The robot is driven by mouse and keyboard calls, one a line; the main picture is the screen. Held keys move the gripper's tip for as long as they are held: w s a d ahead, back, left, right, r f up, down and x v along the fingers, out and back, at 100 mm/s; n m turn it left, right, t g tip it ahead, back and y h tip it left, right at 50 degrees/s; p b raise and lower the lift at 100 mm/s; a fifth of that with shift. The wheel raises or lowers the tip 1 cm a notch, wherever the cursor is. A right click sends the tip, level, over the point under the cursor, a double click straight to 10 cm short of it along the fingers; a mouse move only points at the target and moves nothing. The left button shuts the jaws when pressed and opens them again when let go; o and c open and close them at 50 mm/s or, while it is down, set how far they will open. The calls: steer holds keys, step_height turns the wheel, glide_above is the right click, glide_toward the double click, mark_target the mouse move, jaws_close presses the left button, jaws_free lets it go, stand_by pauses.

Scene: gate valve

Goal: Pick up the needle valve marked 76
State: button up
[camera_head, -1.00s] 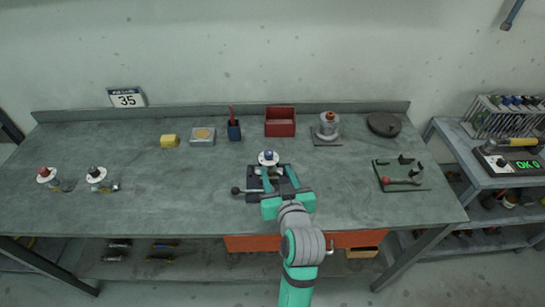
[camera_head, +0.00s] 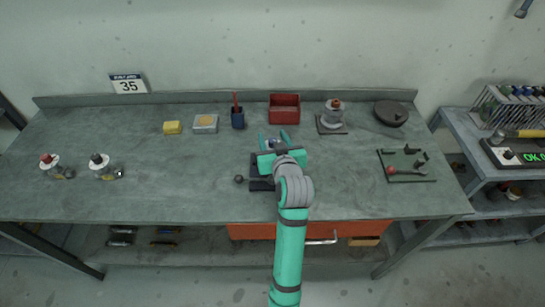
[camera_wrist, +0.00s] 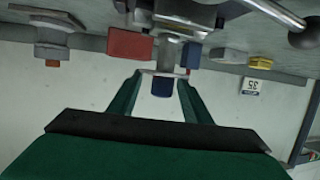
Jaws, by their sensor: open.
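No marking 76 is legible on any valve. A valve with a blue cap (camera_head: 271,141) stands in a dark fixture (camera_head: 260,172) at the middle of the bench, mostly hidden by my arm. My gripper (camera_head: 274,137) is open there, its fingers on either side of the cap in the picture. In the wrist view, which is upside down, the blue cap (camera_wrist: 162,87) shows between the open fingers; I cannot tell whether they touch it. Two other valves stand at the left, one red-topped (camera_head: 46,160) and one dark-topped (camera_head: 97,160).
Behind are a yellow block (camera_head: 172,128), a grey box (camera_head: 206,124), a blue pen cup (camera_head: 238,120), a red bin (camera_head: 284,108) and a red-topped grey part (camera_head: 333,113). A green fixture (camera_head: 408,177) lies right. The sign (camera_head: 127,84) reads 35. The left-middle bench is clear.

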steer(key=shift+a+x, duration=0.25)
steer(key=shift+x, duration=1.05)
steer(key=shift+s+a, duration=0.1)
steer(key=shift+a, duration=0.05)
steer(key=c, duration=0.9)
steer(key=shift+d, duration=0.3)
jaws_close()
steer(key=shift+s+d, duration=0.1)
steer(key=shift+d, duration=0.15)
steer(key=shift+a, duration=0.1)
steer(key=shift+a, duration=0.2)
